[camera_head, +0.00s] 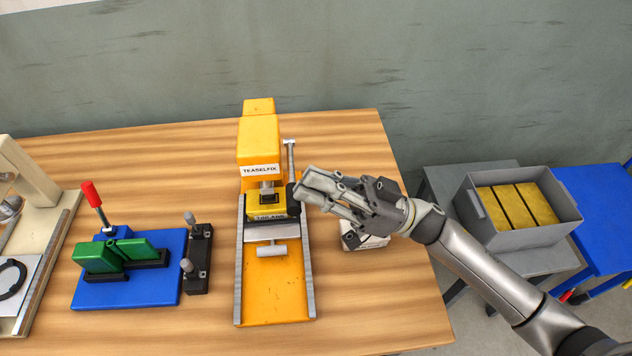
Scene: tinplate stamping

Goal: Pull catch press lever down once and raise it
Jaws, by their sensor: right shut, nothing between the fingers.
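The yellow press (259,142) labelled "TEASELFIX" stands mid-table on a yellow base with grey side rails. Its lever (291,160) is a grey rod at the press's right side, with a dark grip (292,196) at its near end. My right gripper (303,188) reaches in from the right, with its fingers shut and nothing between them. The fingertips are right beside the dark grip; whether they touch it I cannot tell. My left gripper is not in view.
A blue fixture (150,288) with green blocks and a red-handled clamp sits left of the press. A whitish block (362,238) lies partly hidden under my right gripper. A grey bin (530,236) with yellow bars stands off the table's right edge.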

